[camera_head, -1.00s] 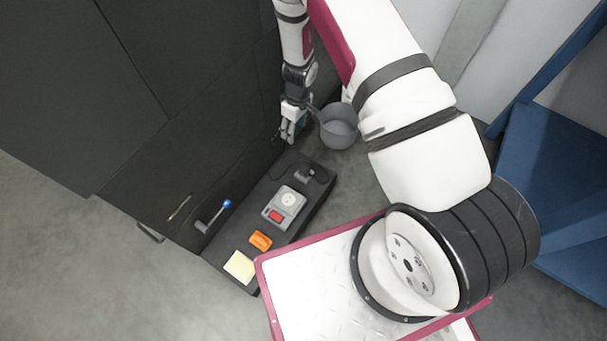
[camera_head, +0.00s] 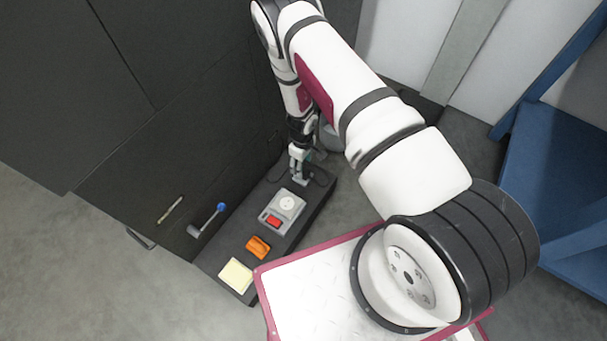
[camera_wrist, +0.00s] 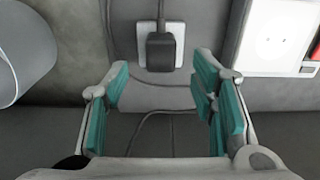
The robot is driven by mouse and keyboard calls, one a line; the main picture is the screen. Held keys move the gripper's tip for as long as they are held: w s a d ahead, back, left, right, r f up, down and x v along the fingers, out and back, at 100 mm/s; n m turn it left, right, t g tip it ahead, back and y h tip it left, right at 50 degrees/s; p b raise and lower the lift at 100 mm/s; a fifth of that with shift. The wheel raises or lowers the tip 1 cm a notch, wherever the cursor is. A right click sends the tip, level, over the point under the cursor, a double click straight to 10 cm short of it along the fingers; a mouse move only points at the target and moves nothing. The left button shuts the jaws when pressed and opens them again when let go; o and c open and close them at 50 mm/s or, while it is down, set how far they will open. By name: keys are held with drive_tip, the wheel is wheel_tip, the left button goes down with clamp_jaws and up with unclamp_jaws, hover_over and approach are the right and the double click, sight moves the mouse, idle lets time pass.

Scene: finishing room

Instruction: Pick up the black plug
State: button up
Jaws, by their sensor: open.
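The black plug (camera_wrist: 160,52) shows in the wrist view, upper middle, against a small pale plate (camera_wrist: 143,45). A thin dark cable lies on the dark surface below it in that picture. My gripper (camera_wrist: 165,95) is open, with teal finger pads left and right; the plug appears between and beyond the fingertips, and nothing is held. In the head view my gripper (camera_head: 300,180) points down at the far end of the dark bench (camera_head: 222,258) and largely hides the plug. I cannot tell the exact height gap.
A grey socket box (camera_head: 284,208) with a red switch is close beside the plug. An orange item (camera_head: 258,247) and a yellow pad (camera_head: 235,273) lie farther along the bench. A grey bucket (camera_wrist: 22,50) stands close by. A dark cabinet with a blue-knobbed lever (camera_head: 221,207) flanks the bench.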

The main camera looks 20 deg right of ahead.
wheel_tip(320, 180, down, 5)
drive_tip(key=b, duration=0.2)
drive_tip(key=shift+s+b, duration=0.1)
drive_tip(key=shift+b, duration=0.25)
drive_tip(key=c, duration=1.2)
